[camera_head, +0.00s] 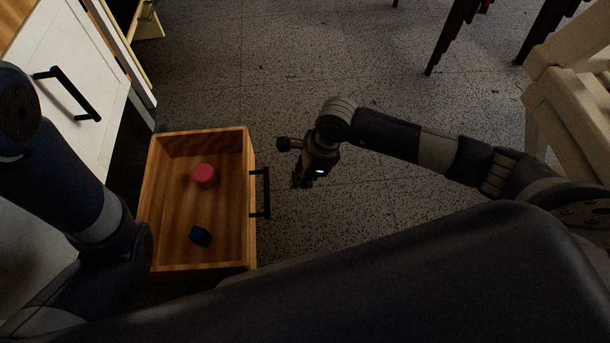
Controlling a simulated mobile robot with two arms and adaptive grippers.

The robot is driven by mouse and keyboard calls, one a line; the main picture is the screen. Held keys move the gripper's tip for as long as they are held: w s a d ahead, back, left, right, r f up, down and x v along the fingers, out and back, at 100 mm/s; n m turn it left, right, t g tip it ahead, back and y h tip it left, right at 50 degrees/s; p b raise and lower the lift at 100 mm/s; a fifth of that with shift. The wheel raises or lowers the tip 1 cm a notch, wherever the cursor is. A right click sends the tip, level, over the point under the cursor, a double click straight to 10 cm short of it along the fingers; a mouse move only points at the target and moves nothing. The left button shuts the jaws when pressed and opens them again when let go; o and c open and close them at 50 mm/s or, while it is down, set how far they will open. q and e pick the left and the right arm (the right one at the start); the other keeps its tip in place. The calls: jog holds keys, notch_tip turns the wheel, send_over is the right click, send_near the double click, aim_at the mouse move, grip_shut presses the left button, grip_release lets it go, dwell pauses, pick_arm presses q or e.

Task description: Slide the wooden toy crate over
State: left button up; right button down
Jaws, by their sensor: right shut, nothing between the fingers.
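The wooden toy crate (249,205) is an open, shallow wooden box on the floor, left of centre. A black bar handle (266,193) is on its right side. A red cylinder (204,175) and a dark blue cube (200,236) lie inside, apart from each other. My right gripper (290,164) is to the right of the crate's handle, near its upper end, with a small gap between them. It is shut and empty. My left arm comes in from the left and crosses near the crate's lower left corner; its gripper does not show.
A white cabinet front (75,85) with a black handle (68,92) stands at the upper left, beside the crate. A cream wooden chair (570,100) is at the right. Dark red furniture legs (452,35) stand at the top right. The speckled floor (270,65) beyond the crate is clear.

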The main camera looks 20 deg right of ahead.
jog(key=w+a+f+b, duration=0.1)
jog(key=a+f+b, duration=0.2)
jog(key=a+b, duration=0.1)
jog(key=shift+a+f, duration=0.2)
jog(key=shift+a, duration=0.25)
